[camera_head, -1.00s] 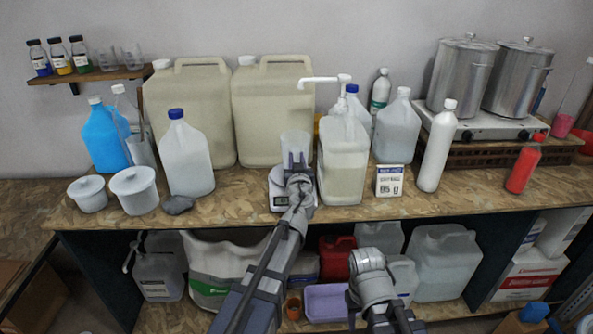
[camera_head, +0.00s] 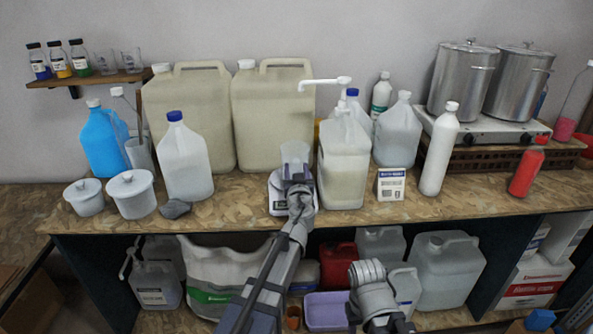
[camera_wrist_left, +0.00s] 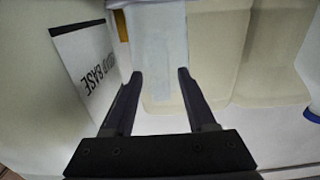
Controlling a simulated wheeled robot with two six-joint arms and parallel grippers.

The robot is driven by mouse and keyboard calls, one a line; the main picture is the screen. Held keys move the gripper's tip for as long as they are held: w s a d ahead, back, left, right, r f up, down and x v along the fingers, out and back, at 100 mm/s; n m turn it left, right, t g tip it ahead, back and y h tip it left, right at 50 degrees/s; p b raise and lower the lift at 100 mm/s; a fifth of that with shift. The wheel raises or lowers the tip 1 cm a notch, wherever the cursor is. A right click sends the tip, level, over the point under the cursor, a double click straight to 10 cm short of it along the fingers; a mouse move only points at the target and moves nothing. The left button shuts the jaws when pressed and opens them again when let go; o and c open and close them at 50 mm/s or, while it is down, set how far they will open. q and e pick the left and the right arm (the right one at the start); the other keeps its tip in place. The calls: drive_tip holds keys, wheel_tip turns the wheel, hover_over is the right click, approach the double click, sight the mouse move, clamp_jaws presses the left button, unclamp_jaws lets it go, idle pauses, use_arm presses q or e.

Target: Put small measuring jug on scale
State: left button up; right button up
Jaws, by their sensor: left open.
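The small measuring jug (camera_head: 295,155) is clear and upright over the scale (camera_head: 277,196), just beyond my left gripper (camera_head: 297,172). In the left wrist view the jug (camera_wrist_left: 163,45) shows pale between and beyond the two spread fingers of my left gripper (camera_wrist_left: 159,74). The left gripper is open, with visible gaps to the jug. The gripper hides the jug's base in the head view, so its contact with the scale plate is hard to see. My right gripper (camera_head: 367,272) hangs low in front of the bench; its fingers cannot be made out.
A pump canister (camera_head: 343,168) stands close right of the scale, its label (camera_wrist_left: 90,62) near the left finger in the wrist view. Two big beige drums (camera_head: 272,115) stand behind. A white jug with blue cap (camera_head: 186,160) is at left.

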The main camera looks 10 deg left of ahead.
use_arm(q)
drive_tip(key=shift+r, duration=0.1)
drive_tip(key=shift+s+r+p, duration=0.1)
drive_tip(key=shift+r+p, duration=0.15)
drive_tip(key=shift+p, duration=0.1)
drive_tip(key=v, duration=1.2)
drive_tip(key=shift+f, duration=0.1)
drive_tip(key=s+f+g+y, duration=0.1)
drive_tip(key=s+f+g, duration=0.9)
drive_tip(key=f, duration=0.5)
drive_tip(key=s+d+f+m+g+h, duration=0.2)
drive_tip(key=s+d+f+m+g, duration=0.1)
drive_tip(key=s, duration=0.4)
drive_tip(key=s+d+f+m+g+h, duration=0.2)
drive_tip(key=s+d+f+m+g, duration=0.2)
drive_tip(key=s+d, duration=0.2)
drive_tip(key=shift+s+g+h, duration=0.4)
drive_tip(key=shift+s, duration=0.1)
